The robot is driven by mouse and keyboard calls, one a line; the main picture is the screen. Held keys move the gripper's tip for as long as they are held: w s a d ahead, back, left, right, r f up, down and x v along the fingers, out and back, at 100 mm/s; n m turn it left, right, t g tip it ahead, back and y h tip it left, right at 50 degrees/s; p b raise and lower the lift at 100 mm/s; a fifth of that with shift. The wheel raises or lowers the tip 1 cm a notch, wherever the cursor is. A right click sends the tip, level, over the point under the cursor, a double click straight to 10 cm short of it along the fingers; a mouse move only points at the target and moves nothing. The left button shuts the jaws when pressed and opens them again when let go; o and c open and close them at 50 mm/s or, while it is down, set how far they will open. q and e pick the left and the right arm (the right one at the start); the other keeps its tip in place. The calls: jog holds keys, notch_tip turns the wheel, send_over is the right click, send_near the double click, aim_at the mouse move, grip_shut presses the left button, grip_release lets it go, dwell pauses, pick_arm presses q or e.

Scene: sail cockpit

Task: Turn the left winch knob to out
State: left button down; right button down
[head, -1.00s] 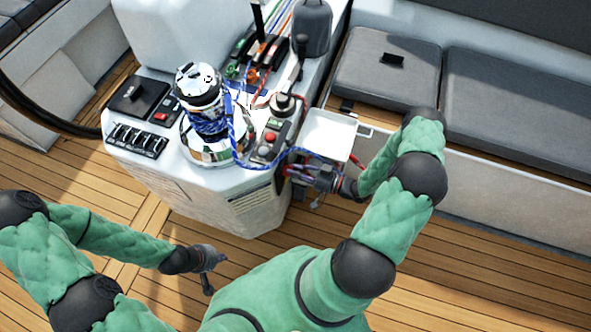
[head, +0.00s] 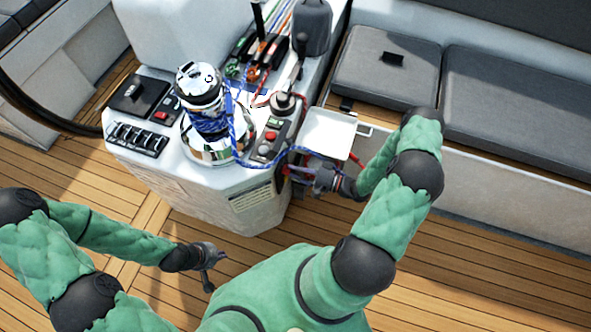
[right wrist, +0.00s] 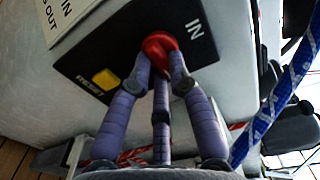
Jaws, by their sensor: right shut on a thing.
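A red knob (right wrist: 158,46) sits on a black panel (right wrist: 110,62) in the right wrist view. The panel carries a white "IN" mark beside the knob and a yellow button marked "RESET". My right gripper (right wrist: 160,70) has its purple-grey fingers closed around the knob, which partly hide it. In the head view my right gripper (head: 308,181) is at the right side of the white console; the panel is not readable there. My left gripper (head: 209,268) hangs over the wooden deck, away from the console; its finger opening is too small to judge.
A chrome winch (head: 212,135) wrapped in blue rope stands on the white console (head: 190,175). A blue rope (right wrist: 275,105) passes close by my right gripper. A white tray (head: 328,133) and grey-cushioned bench (head: 385,65) lie to the right. The deck around my left gripper is clear.

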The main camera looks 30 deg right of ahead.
jog(key=shift+m, duration=0.3)
jog(key=c, duration=1.1)
grip_release()
jog(key=shift+c, duration=0.2)
jog(key=v, duration=1.2)
